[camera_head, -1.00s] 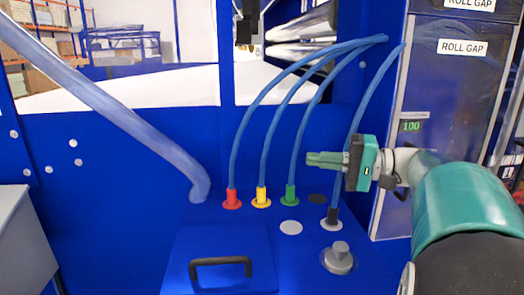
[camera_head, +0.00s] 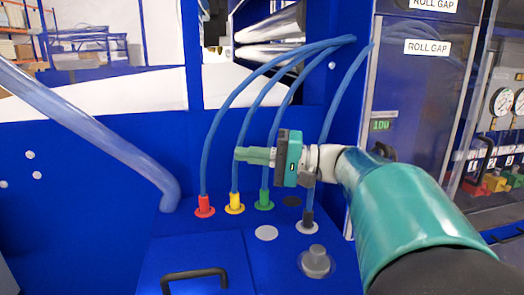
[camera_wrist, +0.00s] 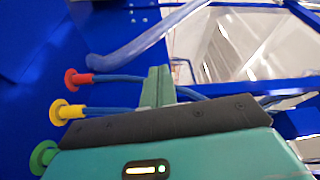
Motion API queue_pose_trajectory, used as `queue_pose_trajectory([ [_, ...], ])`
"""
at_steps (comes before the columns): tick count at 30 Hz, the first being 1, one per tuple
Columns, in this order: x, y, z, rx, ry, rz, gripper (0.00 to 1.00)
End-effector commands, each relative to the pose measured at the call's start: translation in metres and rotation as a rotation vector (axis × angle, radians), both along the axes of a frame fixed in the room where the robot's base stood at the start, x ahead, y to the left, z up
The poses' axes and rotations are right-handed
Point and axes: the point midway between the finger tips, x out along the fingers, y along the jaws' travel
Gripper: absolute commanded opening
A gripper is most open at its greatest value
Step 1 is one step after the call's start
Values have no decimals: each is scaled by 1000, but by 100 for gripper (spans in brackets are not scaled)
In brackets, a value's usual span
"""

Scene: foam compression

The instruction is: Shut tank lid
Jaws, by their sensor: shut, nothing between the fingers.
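The blue tank lid (camera_head: 215,258) with a black handle (camera_head: 195,275) lies at the bottom of the head view, flat and flush with the blue tank top around it as far as I can tell. The lower part is cut off by the frame edge. My gripper (camera_head: 242,155) is shut and empty, pointing left, above and behind the lid, near the blue hoses. In the wrist view its green fingers (camera_wrist: 160,86) are together. The lid does not show in the wrist view.
Red (camera_head: 204,205), yellow (camera_head: 235,203) and green (camera_head: 264,201) hose fittings stand behind the lid. A grey knob (camera_head: 316,262) is to its right. A thick blue hose (camera_head: 90,125) comes down at the left. A cabinet (camera_head: 405,110) stands at the right.

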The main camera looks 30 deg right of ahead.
Motion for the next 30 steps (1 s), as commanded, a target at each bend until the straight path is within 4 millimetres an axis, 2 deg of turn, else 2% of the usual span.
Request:
queue_pose_trajectory([
  [3, -12, 4, -2, -1, -1, 0, 0],
  [6, -15, 6, -4, 1, -1, 1, 0],
  [20, -16, 6, -4, -1, -2, 2, 0],
  [30, -14, 18, -5, -15, -47, 4, 0],
])
